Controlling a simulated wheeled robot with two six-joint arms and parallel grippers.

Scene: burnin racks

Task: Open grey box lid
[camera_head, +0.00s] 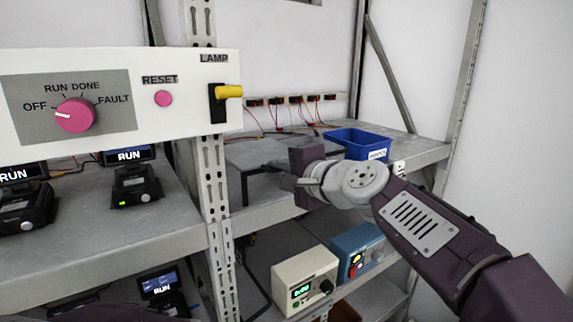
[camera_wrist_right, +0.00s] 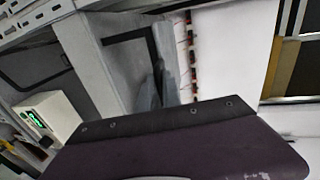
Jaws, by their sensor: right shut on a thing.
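The grey box (camera_head: 254,153) sits on the middle shelf behind the rack post. Its flat grey top shows, with a dark angular bar (camera_head: 245,186) at its front. My right gripper (camera_head: 273,169) reaches in from the right and is shut at this dark bar; the exact contact is hard to see. In the right wrist view the dark bar (camera_wrist_right: 125,38) shows beyond my purple gripper body, against grey surfaces. The fingertips are blurred there. How far the lid is raised I cannot tell. My left gripper is not in view.
A blue bin (camera_head: 357,142) stands right of the grey box. A white panel (camera_head: 190,110) with a pink dial and yellow lamp switch is at the left front. A cream instrument (camera_head: 304,281) and a blue instrument (camera_head: 357,252) sit below. The rack post (camera_head: 212,190) stands close left.

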